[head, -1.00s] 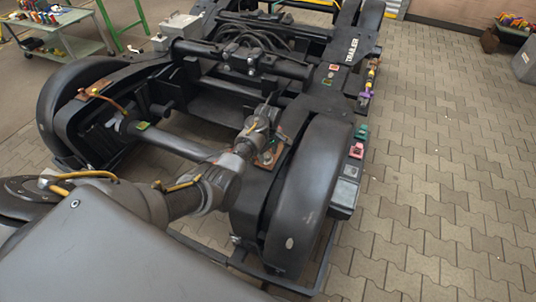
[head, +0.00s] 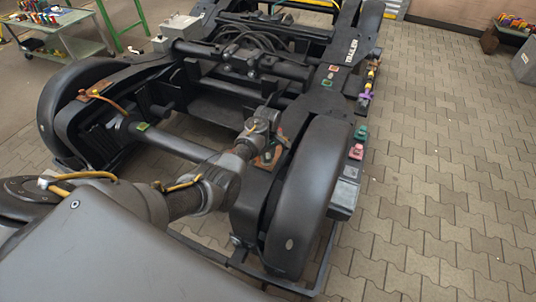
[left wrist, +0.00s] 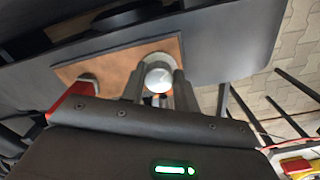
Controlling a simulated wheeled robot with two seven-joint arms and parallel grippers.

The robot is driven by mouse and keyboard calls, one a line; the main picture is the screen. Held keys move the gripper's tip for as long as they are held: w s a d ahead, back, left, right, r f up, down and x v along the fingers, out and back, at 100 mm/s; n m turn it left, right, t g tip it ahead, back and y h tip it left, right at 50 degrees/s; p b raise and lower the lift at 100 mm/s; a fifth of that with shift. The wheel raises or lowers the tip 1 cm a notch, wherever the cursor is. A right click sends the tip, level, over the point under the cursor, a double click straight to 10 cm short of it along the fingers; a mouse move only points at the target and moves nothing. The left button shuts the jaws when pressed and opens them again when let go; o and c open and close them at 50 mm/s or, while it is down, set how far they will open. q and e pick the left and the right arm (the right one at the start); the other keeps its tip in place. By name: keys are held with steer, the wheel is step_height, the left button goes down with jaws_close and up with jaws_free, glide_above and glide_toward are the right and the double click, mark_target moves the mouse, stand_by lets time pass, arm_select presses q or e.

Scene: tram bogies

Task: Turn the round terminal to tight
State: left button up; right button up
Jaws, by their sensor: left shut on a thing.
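The round terminal (left wrist: 158,77) shows in the left wrist view as a pale, shiny round cap on a copper-brown plate (left wrist: 108,67). My left gripper (left wrist: 160,92) is shut on it, with one finger on each side. In the head view my left gripper (head: 275,138) is at the brown plate (head: 268,157) on the bogie, beside the right black wheel cover; the terminal itself is hidden there. How tight the terminal is cannot be told. My right gripper is not in view.
The dark bogie frame (head: 180,143) and the curved black wheel cover (head: 305,190) stand close around my left arm. Green and pink blocks (head: 357,151) sit on the right side. A cart (head: 60,40) with tools stands at back left.

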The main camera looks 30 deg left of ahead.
arm_select(q)
steer(key=shift+r+m+p, duration=0.2)
steer(key=shift+m+p, duration=0.65)
steer(key=shift+m, duration=0.25)
steer(key=shift+s+m+p, duration=0.1)
steer(key=shift+m+p, duration=0.35)
steer(key=shift+m, duration=0.35)
steer(key=m+p, duration=0.1)
steer(key=m, duration=0.1)
steer(key=shift+a+f+m, duration=0.1)
steer(key=shift+a+m, duration=0.05)
steer(key=shift+m, duration=0.25)
steer(key=shift+m+p, duration=0.35)
steer(key=shift+m, duration=0.45)
steer(key=o, duration=1)
steer(key=shift+f, duration=0.1)
